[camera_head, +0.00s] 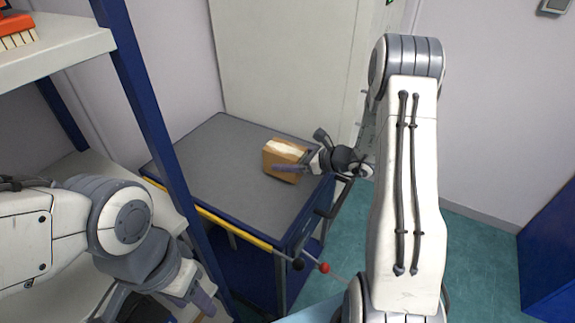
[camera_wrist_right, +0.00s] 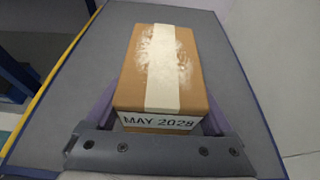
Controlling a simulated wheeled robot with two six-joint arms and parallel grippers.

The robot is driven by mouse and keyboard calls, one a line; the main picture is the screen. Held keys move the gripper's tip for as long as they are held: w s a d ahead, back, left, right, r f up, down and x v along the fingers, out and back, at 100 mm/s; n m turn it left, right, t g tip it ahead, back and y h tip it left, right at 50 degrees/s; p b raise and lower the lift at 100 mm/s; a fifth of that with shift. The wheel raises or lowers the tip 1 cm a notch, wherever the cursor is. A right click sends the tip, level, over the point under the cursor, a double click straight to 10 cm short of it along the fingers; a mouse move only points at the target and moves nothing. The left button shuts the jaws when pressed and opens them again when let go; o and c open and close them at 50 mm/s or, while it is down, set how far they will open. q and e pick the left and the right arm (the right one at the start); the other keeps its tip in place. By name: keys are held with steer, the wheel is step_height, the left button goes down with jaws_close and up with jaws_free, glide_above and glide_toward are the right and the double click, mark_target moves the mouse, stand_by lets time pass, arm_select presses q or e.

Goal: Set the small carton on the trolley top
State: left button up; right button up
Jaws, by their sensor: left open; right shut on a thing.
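The small carton (camera_head: 284,160) is brown with a pale tape strip along its top. It is at the right part of the grey trolley top (camera_head: 215,165), and I cannot tell whether it touches the surface. My right gripper (camera_head: 291,164) is shut on the carton from the right. My left gripper (camera_head: 192,305) is open and empty at the lower left, in front of the shelf rack.
A blue-posted shelf rack (camera_head: 150,105) stands at the left, with an orange brush-like thing (camera_head: 15,30) on its upper shelf. The trolley has a yellow front edge (camera_head: 235,228) and levers with black and red knobs (camera_head: 323,268). The trolley top's left and middle are clear.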

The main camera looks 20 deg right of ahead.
steer(key=shift+f, duration=1.25)
steer(key=shift+f, duration=0.2)
steer(key=o, duration=1.6)
steer(key=shift+r, duration=0.15)
